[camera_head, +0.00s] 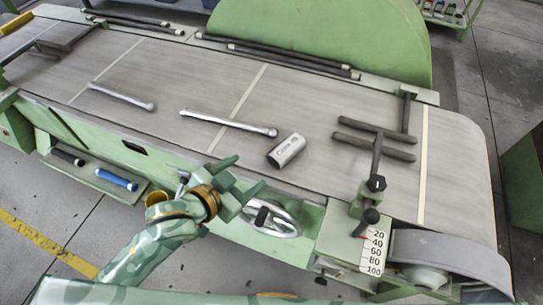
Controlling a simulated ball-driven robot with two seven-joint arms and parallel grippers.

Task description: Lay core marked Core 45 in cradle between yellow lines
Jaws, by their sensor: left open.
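A short silver-grey cylinder, the core (287,150), lies on the grey bed of the green machine, right of centre. Its dark lettering seems to read Core 45, though it is small. My left gripper (246,176) is open and empty at the bed's front edge, to the left of and nearer than the core, not touching it. Dark parallel bars (375,153) on a stem stand at the right of the bed; I cannot tell if they are the cradle. Pale yellowish lines cross the bed, one (422,165) just right of the bars. My right gripper is not in view.
Long dark rods (280,58) run along the back edge. A lever with a dark knob (371,216) and a numbered scale (374,252) stand at the front right. Bare bed separates the core and bars.

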